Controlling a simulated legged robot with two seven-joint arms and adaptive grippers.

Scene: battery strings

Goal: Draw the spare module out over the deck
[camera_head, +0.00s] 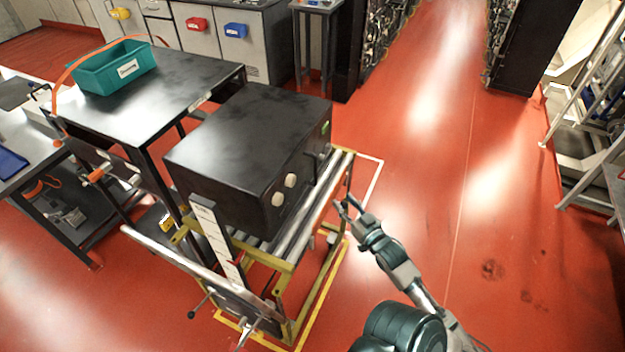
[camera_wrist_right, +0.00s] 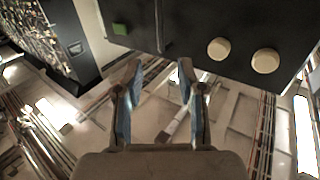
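The spare module, a large black box (camera_head: 240,145), sits on the roller deck (camera_head: 292,238) of a yellow-framed cart in the head view. Its front face has two cream knobs, a dark upright handle and a green mark. That face fills the top of the right wrist view (camera_wrist_right: 190,40). My right gripper (camera_head: 346,204) is to the right of the cart, apart from the module. In the wrist view its two fingers (camera_wrist_right: 160,70) are spread with nothing between them, below the face. The left gripper is not in view.
A dark table (camera_head: 190,80) with a teal bin (camera_head: 112,68) stands behind the cart at left. An upright white scale plate (camera_head: 216,240) stands at the cart's near edge. Red floor (camera_head: 450,150) is clear to the right. Racks stand at the far right.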

